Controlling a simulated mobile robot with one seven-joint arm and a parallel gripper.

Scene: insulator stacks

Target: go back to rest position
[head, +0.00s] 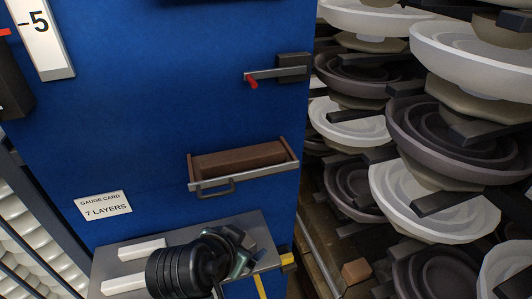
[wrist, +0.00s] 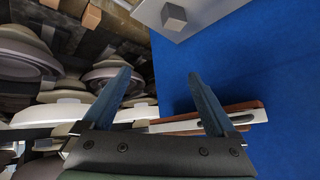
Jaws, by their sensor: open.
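My gripper (wrist: 160,75) is open, with its two blue-grey fingers spread and nothing held between them. In the head view my gripper (head: 243,257) is low in the picture, in front of the grey shelf (head: 120,272), with my black wrist hiding part of it. A blue panel (head: 130,110) stands behind it. A metal-edged tray (head: 243,178) with a brown block (head: 237,162) is on the panel, above my gripper. The tray also shows in the wrist view (wrist: 240,119), behind the right finger.
Insulator stacks (head: 445,130) with white and dark discs fill the right side. A lever with a red tip (head: 252,82) sticks out from the panel. A gauge card (head: 104,206) reads "7 LAYERS". White bars (head: 140,250) lie on the shelf. A small brown block (head: 356,271) lies lower right.

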